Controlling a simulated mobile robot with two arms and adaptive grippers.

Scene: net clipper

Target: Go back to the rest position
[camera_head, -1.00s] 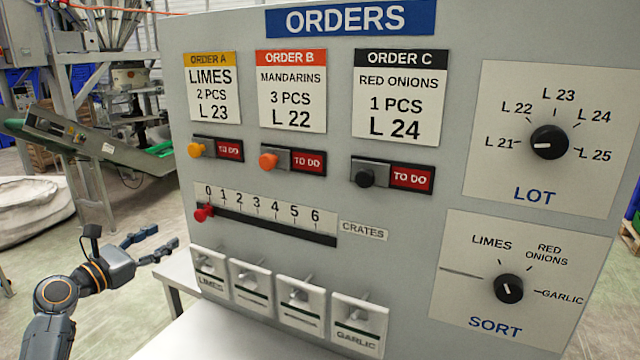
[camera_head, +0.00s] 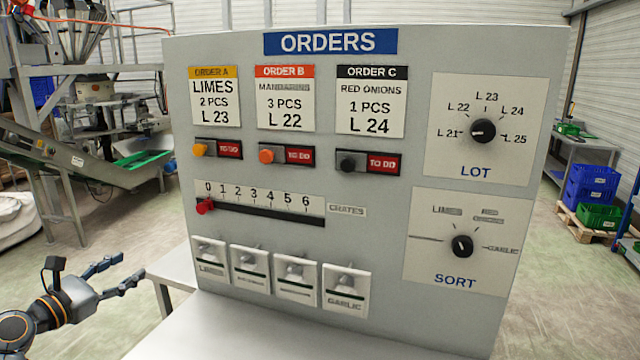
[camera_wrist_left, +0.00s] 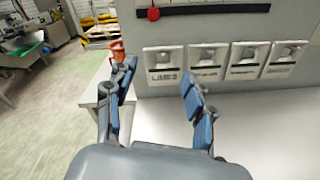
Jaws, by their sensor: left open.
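My left gripper (camera_head: 122,271) is open and empty at the lower left of the head view, to the left of the grey ORDERS panel (camera_head: 375,225) and apart from it. In the left wrist view its two fingers (camera_wrist_left: 158,88) are spread, with nothing between them. The panel carries a red slider knob (camera_head: 205,206) at 0, a LOT dial (camera_head: 482,131), a SORT dial (camera_head: 462,246) and several switch plates along the bottom. The order rows for limes, mandarins and red onions each show a red TO DO tag. My right gripper is out of view.
The panel stands on a white table (camera_head: 190,335). A conveyor (camera_head: 80,160) stands at the far left. Blue crates (camera_head: 590,190) and a green crate (camera_head: 598,217) sit on a pallet at the right. An orange object (camera_wrist_left: 117,48) shows beyond the left finger.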

